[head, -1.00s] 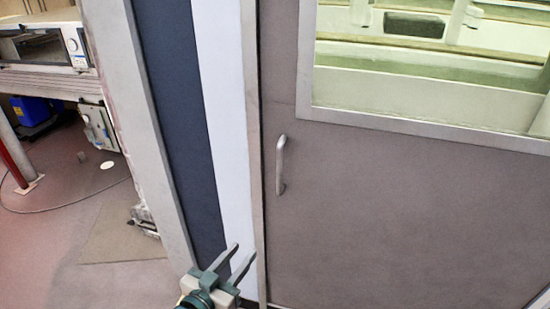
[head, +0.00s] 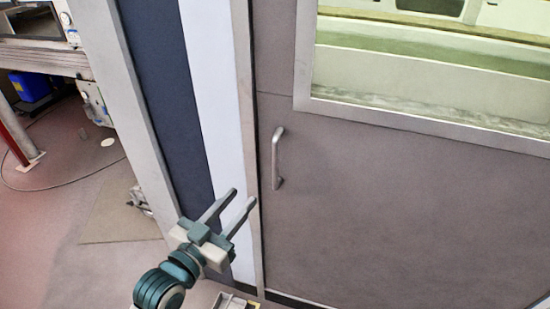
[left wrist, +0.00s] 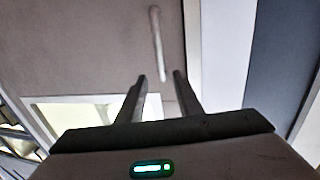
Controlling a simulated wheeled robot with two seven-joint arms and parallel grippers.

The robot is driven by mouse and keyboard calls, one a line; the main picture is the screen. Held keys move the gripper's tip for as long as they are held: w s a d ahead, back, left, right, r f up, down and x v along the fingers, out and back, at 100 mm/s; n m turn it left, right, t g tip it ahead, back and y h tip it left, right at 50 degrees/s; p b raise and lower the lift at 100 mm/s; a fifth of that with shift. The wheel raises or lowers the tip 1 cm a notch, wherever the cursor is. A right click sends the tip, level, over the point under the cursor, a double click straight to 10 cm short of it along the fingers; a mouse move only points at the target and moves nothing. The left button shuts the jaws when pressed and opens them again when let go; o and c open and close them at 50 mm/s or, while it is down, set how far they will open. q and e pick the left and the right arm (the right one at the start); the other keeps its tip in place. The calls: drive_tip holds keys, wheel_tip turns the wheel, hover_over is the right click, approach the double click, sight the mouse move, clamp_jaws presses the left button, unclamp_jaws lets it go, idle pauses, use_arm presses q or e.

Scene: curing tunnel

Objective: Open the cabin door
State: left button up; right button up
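The cabin door (head: 390,220) is a grey-brown panel with a framed window in its upper part, and it looks closed. Its handle (head: 276,158) is a pale upright bar near the door's left edge. My left gripper (head: 243,197) is open and empty, below and left of the handle, in front of the door frame. In the left wrist view the handle (left wrist: 157,45) shows beyond the two spread fingertips of my left gripper (left wrist: 160,75), apart from them. My right gripper is in neither view.
A light door post (head: 248,130) and a white and dark blue wall panel (head: 165,100) stand left of the door. A bench with a blue box (head: 32,86) under it is at the far left. Floor there is partly clear.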

sight(273, 161)
use_arm(q)
drive_tip(key=p+x, duration=0.4)
drive_tip(key=x, duration=1.3)
drive_tip(key=shift+w+d+p, duration=0.1)
drive_tip(key=shift+w+p, duration=0.05)
drive_tip(key=shift+p, duration=0.15)
clamp_jaws()
